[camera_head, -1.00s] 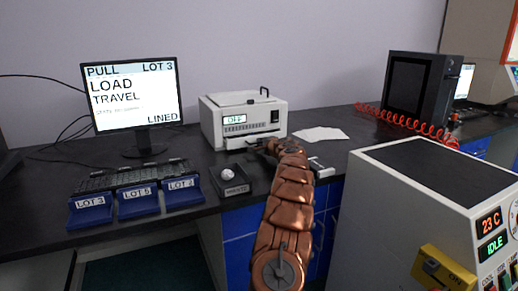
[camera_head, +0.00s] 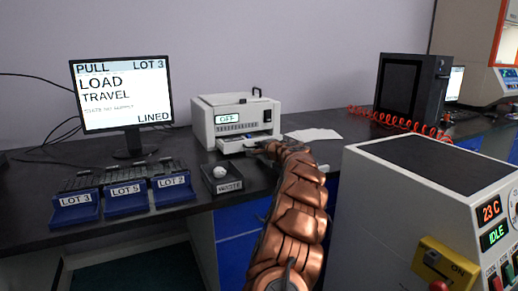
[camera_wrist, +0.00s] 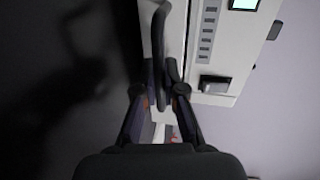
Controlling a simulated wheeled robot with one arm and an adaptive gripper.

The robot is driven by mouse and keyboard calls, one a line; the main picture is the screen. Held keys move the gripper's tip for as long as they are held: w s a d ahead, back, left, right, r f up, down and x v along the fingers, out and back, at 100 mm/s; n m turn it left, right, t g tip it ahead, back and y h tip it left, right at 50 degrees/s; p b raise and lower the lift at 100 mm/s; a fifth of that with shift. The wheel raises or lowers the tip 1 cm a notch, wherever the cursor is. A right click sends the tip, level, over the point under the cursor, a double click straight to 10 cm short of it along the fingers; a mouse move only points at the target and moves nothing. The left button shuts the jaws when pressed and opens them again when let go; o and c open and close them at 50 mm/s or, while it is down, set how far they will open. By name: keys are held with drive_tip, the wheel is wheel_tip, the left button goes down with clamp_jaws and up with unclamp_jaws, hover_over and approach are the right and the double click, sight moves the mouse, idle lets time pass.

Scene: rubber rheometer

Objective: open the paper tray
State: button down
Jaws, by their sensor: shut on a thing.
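My gripper (camera_head: 262,149) is at the tray's right end, partly hidden by my copper-coloured arm. In the wrist view my gripper (camera_wrist: 166,95) is shut on a dark handle bar (camera_wrist: 160,40) beside the white front of the machine (camera_wrist: 210,50). The inside of the tray cannot be seen.
A small dark waste bin (camera_head: 222,183) holding a white ball stands just in front. Blue lot bins (camera_head: 125,198) are to the left, below a monitor (camera_head: 123,95). White sheets (camera_head: 313,135) lie right of the machine. A large grey instrument (camera_head: 430,200) stands at right.

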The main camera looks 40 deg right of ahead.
drive_tip(key=shift+s+d+r, duration=0.2)
drive_tip(key=shift+s+d, duration=0.05)
drive_tip(key=shift+d, duration=0.05)
drive_tip(key=c, duration=1.5)
unclamp_jaws()
drive_tip(key=shift+o, duration=1.3)
drive_tip(key=shift+w+a+f, duration=0.15)
drive_tip(key=shift+w+a, duration=0.1)
drive_tip(key=shift+a, duration=0.05)
drive_tip(key=shift+s, duration=0.1)
